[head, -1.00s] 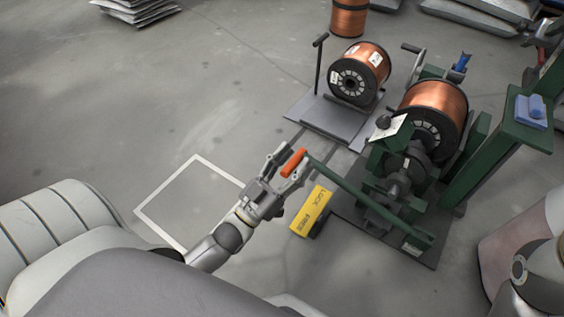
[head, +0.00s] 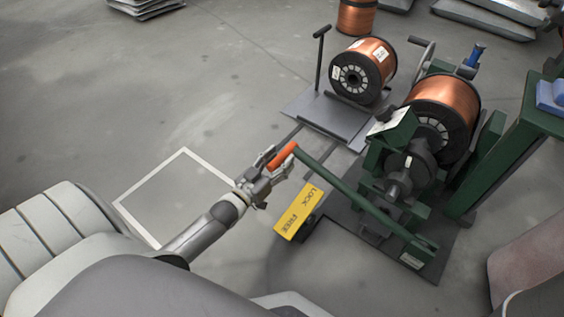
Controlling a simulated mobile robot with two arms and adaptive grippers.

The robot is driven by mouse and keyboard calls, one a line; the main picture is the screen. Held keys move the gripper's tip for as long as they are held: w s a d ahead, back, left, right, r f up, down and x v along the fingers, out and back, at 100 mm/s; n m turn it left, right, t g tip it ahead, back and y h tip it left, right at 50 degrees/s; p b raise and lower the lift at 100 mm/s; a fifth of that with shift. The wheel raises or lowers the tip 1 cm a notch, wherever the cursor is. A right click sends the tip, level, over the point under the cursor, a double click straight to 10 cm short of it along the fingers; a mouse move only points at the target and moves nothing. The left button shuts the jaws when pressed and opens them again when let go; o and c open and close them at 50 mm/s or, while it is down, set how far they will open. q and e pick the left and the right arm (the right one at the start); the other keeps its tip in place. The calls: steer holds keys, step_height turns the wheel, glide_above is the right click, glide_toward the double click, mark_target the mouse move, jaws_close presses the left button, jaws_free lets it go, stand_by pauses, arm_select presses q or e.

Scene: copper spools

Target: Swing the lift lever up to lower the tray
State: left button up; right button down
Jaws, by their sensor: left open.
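The lift lever (head: 340,187) is a long green bar with an orange grip (head: 282,155) at its upper left end. It slants down to the right to the base of the green machine (head: 412,190). My left gripper (head: 270,167) is open at the orange grip, with its fingers around or beside it; I cannot tell whether they touch. My right gripper is out of view.
A yellow pedal marked LOCK and FREE (head: 297,212) sits just below the lever. Another copper spool (head: 443,104) is mounted in the machine. A white square outline (head: 150,177) marks clear floor at left. A green post with a blue item (head: 552,97) stands at right.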

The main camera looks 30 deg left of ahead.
arm_select(q)
steer(key=shift+w, duration=0.8)
steer(key=shift+d, duration=0.1)
jaws_close()
